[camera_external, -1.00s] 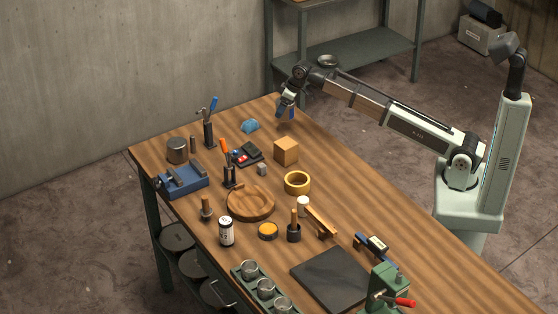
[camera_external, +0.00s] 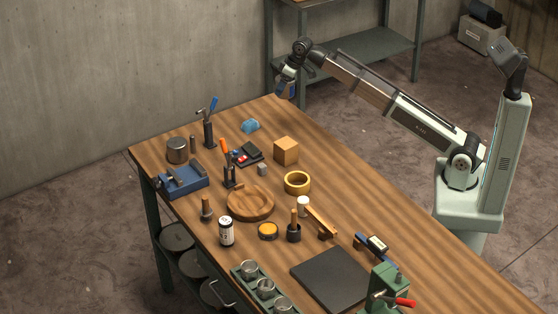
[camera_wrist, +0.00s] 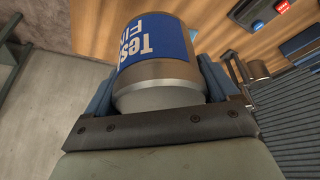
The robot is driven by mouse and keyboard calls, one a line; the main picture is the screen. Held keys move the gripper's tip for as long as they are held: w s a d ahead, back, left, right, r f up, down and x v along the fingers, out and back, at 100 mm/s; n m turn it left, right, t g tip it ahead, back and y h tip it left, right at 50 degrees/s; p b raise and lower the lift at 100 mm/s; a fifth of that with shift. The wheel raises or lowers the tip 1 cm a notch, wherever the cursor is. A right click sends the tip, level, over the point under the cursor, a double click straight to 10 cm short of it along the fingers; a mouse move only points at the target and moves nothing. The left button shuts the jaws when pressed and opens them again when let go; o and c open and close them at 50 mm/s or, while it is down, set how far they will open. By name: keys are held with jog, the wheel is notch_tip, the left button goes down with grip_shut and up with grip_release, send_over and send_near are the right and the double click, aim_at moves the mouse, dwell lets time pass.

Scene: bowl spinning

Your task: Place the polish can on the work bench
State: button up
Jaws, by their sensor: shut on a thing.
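My gripper (camera_external: 286,90) is raised beyond the far end of the wooden work bench (camera_external: 385,245), over or near its far edge. In the wrist view its two blue fingers are shut on a metal can with a blue label, taken here as the polish can (camera_wrist: 158,45). Part of the label's white lettering reads "Test". In the external view the can (camera_external: 291,90) is small and mostly hidden by the gripper.
Near the gripper the bench holds a blue object (camera_external: 250,126) and a wooden cube (camera_external: 286,150). The right strip is largely clear.

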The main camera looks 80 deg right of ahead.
jog(key=s+a+n+y, duration=0.2)
jog(key=a+n, duration=0.2)
jog(key=a, duration=2)
jog(key=s+a+n+y, duration=0.15)
jog(key=a+n, duration=0.25)
jog(key=a, duration=2)
jog(key=s+a+n+g+y, duration=0.1)
jog(key=s+a+n, duration=0.3)
jog(key=s+a, duration=1.2)
jog(key=s+a+n+g, duration=0.2)
jog(key=s+a+n, duration=0.1)
jog(key=s+a, duration=1.35)
jog(key=shift+w+d+f+x, duration=0.15)
jog(key=shift+d+x, duration=0.3)
jog(key=shift+x, duration=1.95)
jog(key=shift+w+d+f+x, duration=0.15)
jog(key=shift+d+x, duration=0.35)
jog(key=shift+x, duration=1.85)
jog(key=shift+w+d+f+x, duration=0.15)
jog(key=shift+d+x, duration=0.3)
jog(key=shift+x, duration=1.95)
jog(key=shift+s+f, duration=0.1)
jog(key=shift+f, duration=0.05)
